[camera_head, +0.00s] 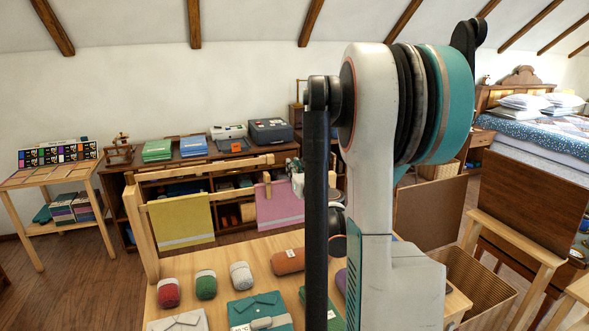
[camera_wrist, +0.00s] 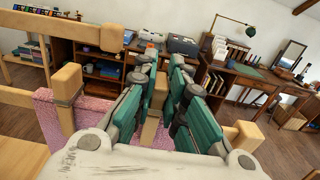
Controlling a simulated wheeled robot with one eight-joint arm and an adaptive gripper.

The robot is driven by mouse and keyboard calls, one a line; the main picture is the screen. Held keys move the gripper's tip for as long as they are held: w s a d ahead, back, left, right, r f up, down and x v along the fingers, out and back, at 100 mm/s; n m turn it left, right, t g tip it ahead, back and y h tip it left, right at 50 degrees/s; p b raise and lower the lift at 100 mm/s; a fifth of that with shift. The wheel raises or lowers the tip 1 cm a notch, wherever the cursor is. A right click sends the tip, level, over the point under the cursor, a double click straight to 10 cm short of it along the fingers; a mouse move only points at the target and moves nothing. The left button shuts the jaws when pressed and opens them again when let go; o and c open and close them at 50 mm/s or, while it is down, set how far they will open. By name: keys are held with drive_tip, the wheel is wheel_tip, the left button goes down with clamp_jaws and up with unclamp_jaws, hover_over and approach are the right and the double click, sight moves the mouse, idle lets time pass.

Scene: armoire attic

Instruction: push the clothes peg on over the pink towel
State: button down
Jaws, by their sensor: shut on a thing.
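The pink towel (camera_head: 280,204) hangs over a wooden rail on the right side of a drying frame; it also shows in the wrist view (camera_wrist: 52,118). My gripper (camera_head: 297,178), partly hidden by my arm in the head view, is at the towel's upper right. In the wrist view my gripper (camera_wrist: 156,100) has its teal fingers shut on a pale wooden clothes peg (camera_wrist: 152,122). The fingers and wrist body hide the peg's lower end, so I cannot tell whether it touches the towel. Another upright wooden piece (camera_wrist: 67,84) stands at the towel's left part.
A yellow towel (camera_head: 181,221) hangs on the same frame, left of the pink one. An upper wooden bar (camera_head: 208,169) runs above the towels.

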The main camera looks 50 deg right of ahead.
drive_tip(key=shift+f+b, duration=0.3)
drive_tip(key=shift+f, duration=0.15)
drive_tip(key=c, duration=1.6)
unclamp_jaws()
drive_tip(key=shift+o, duration=0.2)
drive_tip(key=v, duration=1.2)
drive_tip(key=shift+r, duration=0.1)
